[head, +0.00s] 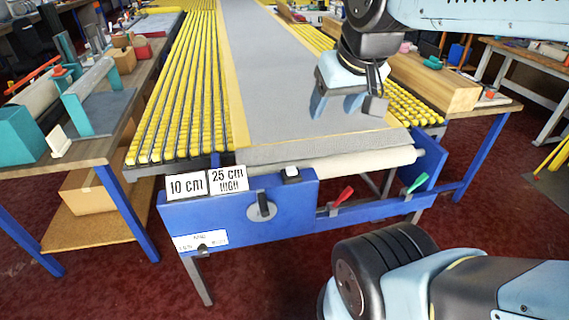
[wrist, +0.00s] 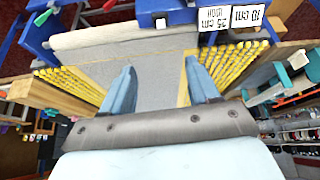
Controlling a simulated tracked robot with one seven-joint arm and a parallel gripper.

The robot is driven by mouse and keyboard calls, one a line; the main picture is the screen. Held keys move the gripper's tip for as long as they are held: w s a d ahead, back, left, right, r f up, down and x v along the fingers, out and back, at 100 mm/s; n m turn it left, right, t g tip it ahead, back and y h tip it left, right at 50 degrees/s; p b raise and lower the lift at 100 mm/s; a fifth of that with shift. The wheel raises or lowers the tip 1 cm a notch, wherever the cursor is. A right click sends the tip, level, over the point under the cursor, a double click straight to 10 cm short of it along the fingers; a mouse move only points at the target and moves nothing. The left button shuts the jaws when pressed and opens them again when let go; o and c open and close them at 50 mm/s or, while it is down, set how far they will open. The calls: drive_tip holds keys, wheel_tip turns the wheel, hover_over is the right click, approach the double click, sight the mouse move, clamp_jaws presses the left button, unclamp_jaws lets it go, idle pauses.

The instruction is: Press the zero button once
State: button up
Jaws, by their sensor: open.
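A small white button-like block (head: 291,173) sits on top of the blue control box (head: 285,205) at the front end of the roller table. I cannot read any zero mark on it. It also shows in the wrist view (wrist: 160,22). A white label (head: 201,241) at the box's lower left has small print, too blurred to read surely. My gripper (head: 348,106) is over the grey rug, behind and to the right of the box, apart from the white block. In the wrist view my gripper (wrist: 159,68) has its two fingers spread, with nothing between them.
Signs reading 10 cm (head: 186,186) and 25 cm (head: 229,179) stand on the box's left. A black knob (head: 262,206) is on its front. Red (head: 343,196) and green (head: 417,184) levers are to the right. A pale roller (head: 350,166) lies behind the box.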

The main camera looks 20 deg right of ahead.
clamp_jaws()
idle(0.3)
idle(1.2)
